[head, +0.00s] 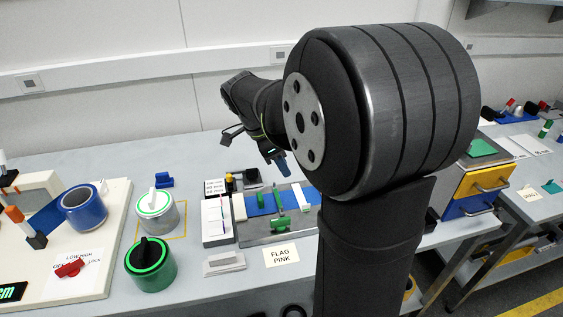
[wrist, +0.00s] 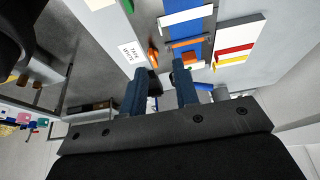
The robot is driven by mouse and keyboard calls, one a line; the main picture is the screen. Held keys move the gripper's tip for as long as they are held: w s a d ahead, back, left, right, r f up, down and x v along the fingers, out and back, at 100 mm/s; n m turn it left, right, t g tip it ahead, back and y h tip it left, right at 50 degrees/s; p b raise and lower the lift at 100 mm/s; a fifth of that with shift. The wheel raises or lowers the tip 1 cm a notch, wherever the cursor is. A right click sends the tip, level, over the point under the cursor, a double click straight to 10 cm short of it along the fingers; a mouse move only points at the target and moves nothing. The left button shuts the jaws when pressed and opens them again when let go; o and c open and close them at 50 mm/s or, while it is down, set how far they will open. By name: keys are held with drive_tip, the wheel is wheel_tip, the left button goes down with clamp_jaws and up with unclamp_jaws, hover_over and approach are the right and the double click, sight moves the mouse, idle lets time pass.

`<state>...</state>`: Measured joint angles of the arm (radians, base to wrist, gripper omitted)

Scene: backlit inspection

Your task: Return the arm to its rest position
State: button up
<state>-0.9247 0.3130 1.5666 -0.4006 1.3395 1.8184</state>
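My arm rises in the middle of the head view, and its large dark joint hides part of the bench. My gripper (head: 278,160) hangs in the air above the back of the workbench, over the area of a grey board with a blue strip (head: 262,202). In the wrist view, my gripper (wrist: 160,80) shows two blue fingers standing apart, with a gap between them. I see nothing clearly held; a small dark shape near the left finger is hard to make out.
A white-topped can (head: 157,212) and a green can (head: 150,265) stand on the bench to the left. A blue ring (head: 83,208) is on a white panel. Coloured drawers (head: 480,183) stand at right. The wall is behind.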

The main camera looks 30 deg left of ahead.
idle(0.3)
drive_tip(key=x, duration=1.7)
drive_tip(key=shift+w+d+f, duration=0.1)
drive_tip(key=v, duration=1.8)
drive_tip(key=x, duration=1.8)
drive_tip(key=shift+f, duration=0.1)
wheel_tip(320, 180, up, 8)
drive_tip(key=shift+r, duration=0.2)
drive_tip(key=w+d+r, duration=0.1)
drive_tip(key=w+d, duration=0.2)
drive_tip(key=w, duration=0.3)
drive_tip(key=w+d+r, duration=0.1)
drive_tip(key=w+d, duration=0.2)
drive_tip(key=w, duration=0.4)
drive_tip(key=shift+w+d, duration=0.3)
drive_tip(key=shift+w, duration=0.05)
